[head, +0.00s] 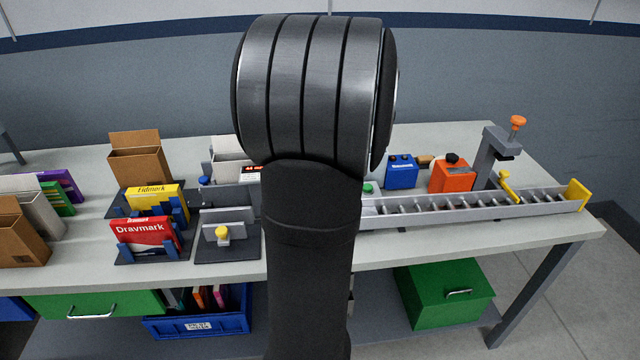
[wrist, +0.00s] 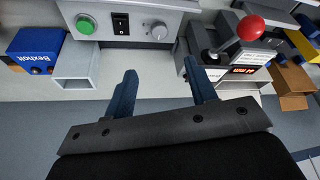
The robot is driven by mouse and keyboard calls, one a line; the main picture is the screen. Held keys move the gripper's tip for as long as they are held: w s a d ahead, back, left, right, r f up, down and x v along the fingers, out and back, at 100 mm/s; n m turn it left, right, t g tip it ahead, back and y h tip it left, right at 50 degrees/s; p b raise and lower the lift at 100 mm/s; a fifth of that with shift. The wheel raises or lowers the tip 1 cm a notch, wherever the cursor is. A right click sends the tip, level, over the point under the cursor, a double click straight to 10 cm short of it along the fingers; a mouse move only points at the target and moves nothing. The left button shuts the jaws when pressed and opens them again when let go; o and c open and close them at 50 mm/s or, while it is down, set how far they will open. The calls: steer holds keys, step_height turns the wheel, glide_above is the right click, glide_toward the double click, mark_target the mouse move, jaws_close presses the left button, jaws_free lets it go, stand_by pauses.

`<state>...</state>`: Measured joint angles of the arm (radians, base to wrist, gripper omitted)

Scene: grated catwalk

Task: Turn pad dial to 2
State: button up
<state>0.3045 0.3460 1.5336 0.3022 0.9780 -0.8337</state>
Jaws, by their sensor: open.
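In the wrist view a light grey control panel (wrist: 185,5) lies at the top. It carries a round green button (wrist: 85,25), a black switch (wrist: 120,22) and a grey round knob (wrist: 158,31) that looks like the dial. Its marks and setting are too small to read. My gripper (wrist: 162,88) is open and empty, its two blue fingers apart and pointing toward the panel, with the knob beyond the gap between them. In the head view my arm hides the gripper and most of the panel; only a bit of green (head: 368,188) shows beside it.
In the wrist view a red ball lever (wrist: 250,27) stands right of the panel beside a lit red display (wrist: 245,70). A blue box (wrist: 36,50) is left. In the head view a long grey trough (head: 470,205) lies right, boxes (head: 145,235) left.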

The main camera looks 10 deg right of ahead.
steer(key=x, duration=1.4)
steer(key=shift+w+f, duration=0.1)
steer(key=shift+w, duration=0.05)
steer(key=c, duration=1)
steer(key=shift+o, duration=0.2)
steer(key=shift+m, duration=0.3)
steer(key=shift+a+m+h, duration=0.1)
steer(key=shift+m+h, duration=0.8)
steer(key=shift+m, duration=1.1)
steer(key=o, duration=1)
steer(key=shift+c, duration=0.2)
